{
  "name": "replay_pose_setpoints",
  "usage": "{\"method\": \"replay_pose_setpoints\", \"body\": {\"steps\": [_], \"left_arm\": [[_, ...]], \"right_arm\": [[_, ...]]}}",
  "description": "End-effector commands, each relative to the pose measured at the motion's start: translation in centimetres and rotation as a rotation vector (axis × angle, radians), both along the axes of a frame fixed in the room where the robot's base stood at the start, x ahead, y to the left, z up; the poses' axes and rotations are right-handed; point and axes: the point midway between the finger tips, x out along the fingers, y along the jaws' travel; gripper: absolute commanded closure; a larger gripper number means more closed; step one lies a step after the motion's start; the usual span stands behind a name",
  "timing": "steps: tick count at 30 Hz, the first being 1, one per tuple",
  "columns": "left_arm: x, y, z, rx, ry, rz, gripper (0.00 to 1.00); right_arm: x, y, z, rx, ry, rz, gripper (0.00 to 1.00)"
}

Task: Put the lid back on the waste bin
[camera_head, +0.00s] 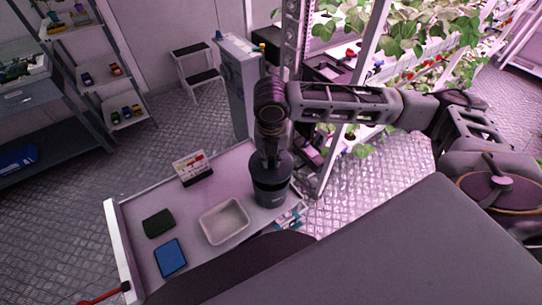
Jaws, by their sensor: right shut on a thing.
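My right arm reaches in from the right, and its wrist points down over the right end of a grey cart. My right gripper (287,217) is at the lower end of this wrist, by the cart's right edge. Its fingers show only as a small pale, bluish patch. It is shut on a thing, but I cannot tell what. I cannot make out the waste bin or its lid. The wrist and the large grey surface in front hide part of the area. My left gripper is not in view.
The cart top (133,220) holds a white tray (224,222), a blue tablet-like item (171,257), a dark green item (159,223) and a small sign (192,168). A step stool (199,72) and plant rack (365,50) stand behind. Open floor lies left.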

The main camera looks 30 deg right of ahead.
Motion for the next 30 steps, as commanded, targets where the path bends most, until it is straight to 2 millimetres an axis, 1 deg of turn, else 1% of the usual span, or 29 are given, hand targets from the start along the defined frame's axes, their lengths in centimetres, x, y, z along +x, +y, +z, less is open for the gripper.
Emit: {"method": "replay_pose_setpoints", "body": {"steps": [1,19,30], "left_arm": [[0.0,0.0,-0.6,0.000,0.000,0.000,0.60],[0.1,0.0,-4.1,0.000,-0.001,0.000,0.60],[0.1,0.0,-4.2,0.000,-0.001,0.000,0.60]], "right_arm": [[0.0,0.0,-0.5,0.000,-0.001,0.000,1.00],[0.0,0.0,-3.0,0.000,-0.001,0.000,1.00],[0.0,0.0,-4.7,0.001,0.000,0.000,1.00]]}}
